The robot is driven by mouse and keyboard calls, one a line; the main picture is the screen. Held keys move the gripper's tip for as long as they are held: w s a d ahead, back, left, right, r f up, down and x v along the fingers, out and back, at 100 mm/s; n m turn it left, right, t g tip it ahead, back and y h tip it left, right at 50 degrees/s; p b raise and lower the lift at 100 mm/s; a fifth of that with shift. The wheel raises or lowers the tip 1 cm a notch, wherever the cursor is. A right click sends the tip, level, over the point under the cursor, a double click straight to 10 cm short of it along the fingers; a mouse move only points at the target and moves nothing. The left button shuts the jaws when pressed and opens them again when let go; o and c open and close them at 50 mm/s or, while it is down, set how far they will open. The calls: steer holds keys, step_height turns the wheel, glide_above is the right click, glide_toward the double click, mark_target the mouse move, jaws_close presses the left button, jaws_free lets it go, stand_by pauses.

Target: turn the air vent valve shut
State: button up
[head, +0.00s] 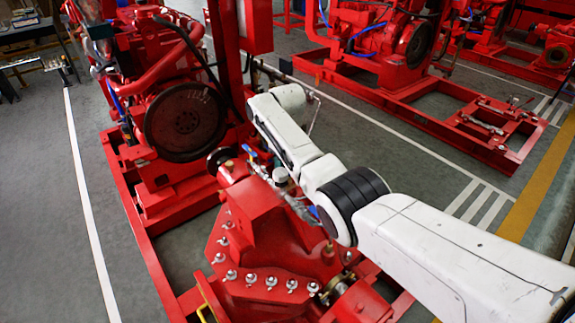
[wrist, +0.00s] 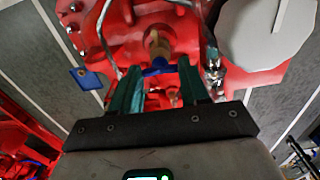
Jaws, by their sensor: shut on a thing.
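In the wrist view, my gripper (wrist: 160,70) has its two green fingers on either side of a blue handle (wrist: 158,68). The fingers are shut on this handle, which sits across a brass valve body (wrist: 157,46) on the red pump casing. I take this to be the air vent valve. The handle's exact angle to the pipe is hard to tell. In the head view, my white arm reaches in from the right over the red pump (head: 255,225), and my fingertips cannot be made out there.
A second blue tab (wrist: 86,78) stands left of my fingers, and a thin metal pipe (wrist: 104,28) runs close by. A silver fitting (wrist: 213,68) is near the right finger. The flywheel (head: 186,122) and red engine stand behind. Grey floor (head: 45,200) is clear at left.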

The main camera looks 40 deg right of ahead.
steer(key=o, duration=1.1)
steer(key=shift+c, duration=0.2)
step_height(320, 180, up, 11)
steer(key=b, duration=0.1)
steer(key=shift+f, duration=0.1)
